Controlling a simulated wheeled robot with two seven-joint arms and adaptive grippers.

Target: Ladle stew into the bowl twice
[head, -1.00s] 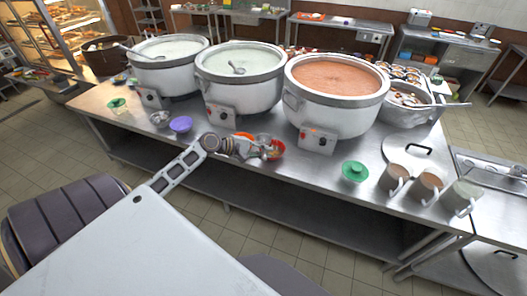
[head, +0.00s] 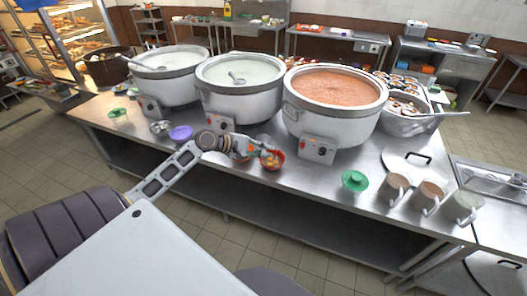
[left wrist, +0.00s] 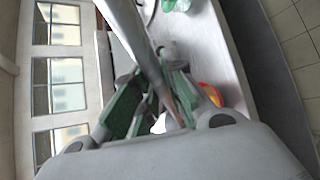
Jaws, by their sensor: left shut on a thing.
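My left gripper (head: 245,148) is over the front edge of the steel counter, just left of a small red bowl (head: 272,166). It is shut on a long grey metal handle, which looks like a ladle's (left wrist: 140,40) and runs up and away in the left wrist view. The ladle's scoop cannot be made out. The red bowl has orange-brown food in it; part of its left side is hidden by the gripper. The stew pot (head: 333,132), full of orange-red stew, stands behind and to the right of the bowl. My right gripper is not in view.
Two white congee pots (head: 240,99) (head: 165,86) stand to the left, each with a ladle in it. A steel basin (head: 408,124) is right of the stew pot.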

